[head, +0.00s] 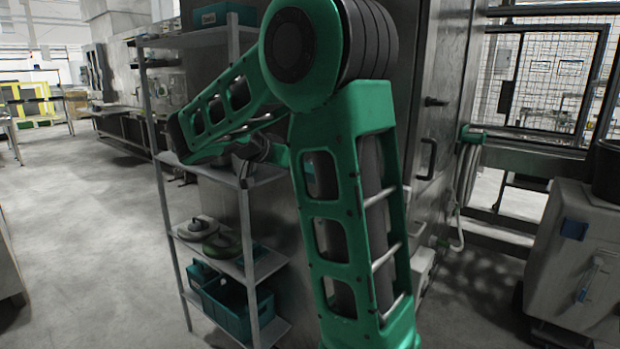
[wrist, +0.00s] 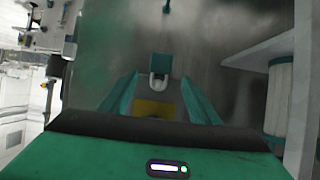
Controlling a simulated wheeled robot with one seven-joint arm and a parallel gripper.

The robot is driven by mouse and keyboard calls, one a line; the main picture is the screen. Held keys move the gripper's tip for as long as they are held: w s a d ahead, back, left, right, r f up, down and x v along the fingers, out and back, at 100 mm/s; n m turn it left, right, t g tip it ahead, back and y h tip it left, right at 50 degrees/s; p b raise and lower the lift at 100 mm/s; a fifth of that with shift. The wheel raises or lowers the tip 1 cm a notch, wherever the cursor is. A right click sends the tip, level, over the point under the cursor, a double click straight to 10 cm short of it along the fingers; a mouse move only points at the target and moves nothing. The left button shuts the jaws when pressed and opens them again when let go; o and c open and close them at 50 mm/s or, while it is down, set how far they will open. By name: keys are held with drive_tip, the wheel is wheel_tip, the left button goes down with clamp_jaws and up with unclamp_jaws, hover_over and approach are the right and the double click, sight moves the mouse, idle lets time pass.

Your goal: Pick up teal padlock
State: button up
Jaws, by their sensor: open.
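The teal padlock (wrist: 161,65) shows in the wrist view against a grey metal surface, with its pale shackle (wrist: 159,82) toward my gripper. My gripper (wrist: 158,78) is open, its two green fingers spread to the left and right of the shackle. The padlock's body shows just beyond the fingertips. I cannot tell whether the fingers touch it. A yellow patch (wrist: 155,108) lies between the fingers, partly hidden by my gripper body. In the head view my arm reaches over the shelf rack, and I cannot make out the padlock there.
A metal shelf rack (head: 160,185) stands before a large steel machine (head: 437,110). Its lower shelves hold round items (head: 200,228) and teal bins (head: 228,305). A pale shelf edge (wrist: 262,46) and a white cylinder (wrist: 282,98) are at right in the wrist view. Floor at left is clear.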

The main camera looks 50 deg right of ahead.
drive_tip(key=x, duration=0.6)
drive_tip(key=shift+w+f, duration=0.15)
drive_tip(key=shift+w, duration=0.05)
drive_tip(key=c, duration=1.2)
